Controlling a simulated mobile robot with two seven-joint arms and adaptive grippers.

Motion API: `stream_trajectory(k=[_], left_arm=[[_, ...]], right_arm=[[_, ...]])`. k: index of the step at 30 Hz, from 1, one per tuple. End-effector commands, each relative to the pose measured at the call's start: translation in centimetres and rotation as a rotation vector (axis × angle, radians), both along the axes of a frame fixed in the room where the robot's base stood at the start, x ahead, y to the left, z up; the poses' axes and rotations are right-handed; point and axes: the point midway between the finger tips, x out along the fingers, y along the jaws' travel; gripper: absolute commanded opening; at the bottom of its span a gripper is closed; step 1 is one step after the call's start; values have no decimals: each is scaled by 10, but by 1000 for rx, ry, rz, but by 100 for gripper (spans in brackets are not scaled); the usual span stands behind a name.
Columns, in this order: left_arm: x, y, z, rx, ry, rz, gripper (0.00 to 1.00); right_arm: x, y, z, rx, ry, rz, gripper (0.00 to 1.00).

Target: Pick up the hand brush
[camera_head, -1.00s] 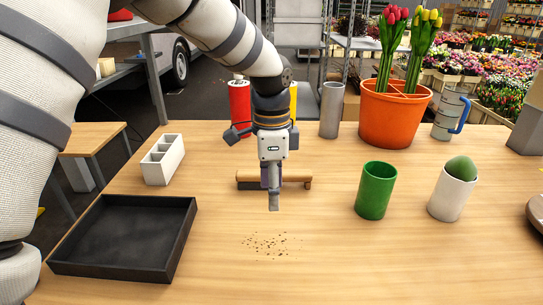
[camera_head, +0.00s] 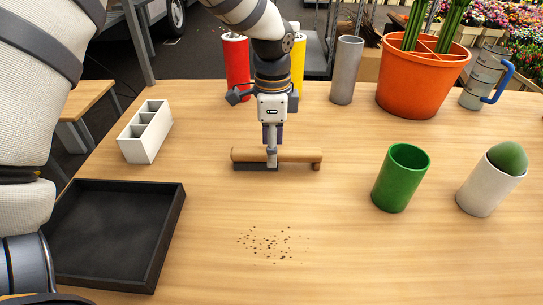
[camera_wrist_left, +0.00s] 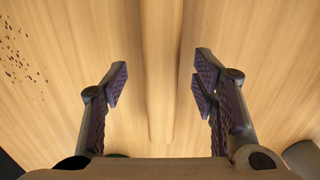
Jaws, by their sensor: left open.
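The hand brush (camera_head: 300,156) lies on the wooden table, its tan wooden handle running left to right and dark bristles under its left part. My left gripper (camera_head: 271,160) points straight down at the middle of the brush and hides part of it. In the left wrist view, the brush handle (camera_wrist_left: 161,60) runs between the two spread fingers of the left gripper (camera_wrist_left: 160,80). There is a gap on each side of it. My right gripper is in neither view.
A black tray (camera_head: 176,215) and white compartment box (camera_head: 136,150) are at left. A green cup (camera_head: 401,178) and white cup (camera_head: 485,190) stand at right. Dark crumbs (camera_head: 270,242) lie in front. Red (camera_head: 236,65) and yellow (camera_head: 297,70) containers stand behind.

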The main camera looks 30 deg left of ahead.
Motion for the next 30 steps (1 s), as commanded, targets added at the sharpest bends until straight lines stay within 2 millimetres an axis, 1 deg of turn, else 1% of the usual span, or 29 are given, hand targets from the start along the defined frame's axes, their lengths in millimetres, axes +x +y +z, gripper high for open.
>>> stream_trajectory(k=[1, 3, 6, 10, 11, 12, 14, 15, 18, 26, 28, 30], left_arm=[[-1, 0, -10, 0, 4, 0, 53], [0, 0, -19, 0, 2, 0, 53], [0, 0, -23, 0, -2, 0, 53], [0, 0, -22, 0, -4, 0, 53], [0, 0, -22, 0, -4, 0, 51], [0, 0, -22, 0, -4, 0, 42], [0, 0, -22, 0, -2, 0, 28], [0, 0, -22, 0, -2, 0, 19], [0, 0, -22, 0, -2, 0, 0], [0, 0, -21, 0, -2, 0, 0], [1, 0, -17, 0, -4, 0, 0], [1, 0, -9, 0, -6, 0, 0]], right_arm=[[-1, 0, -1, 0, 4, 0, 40], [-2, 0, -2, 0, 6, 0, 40], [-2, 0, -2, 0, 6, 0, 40], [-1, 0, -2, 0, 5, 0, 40], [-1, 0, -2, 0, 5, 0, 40], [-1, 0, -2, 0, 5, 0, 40], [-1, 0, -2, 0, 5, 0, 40], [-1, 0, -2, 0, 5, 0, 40], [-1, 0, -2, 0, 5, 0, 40], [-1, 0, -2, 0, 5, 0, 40], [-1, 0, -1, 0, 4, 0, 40], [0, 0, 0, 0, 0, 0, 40]])
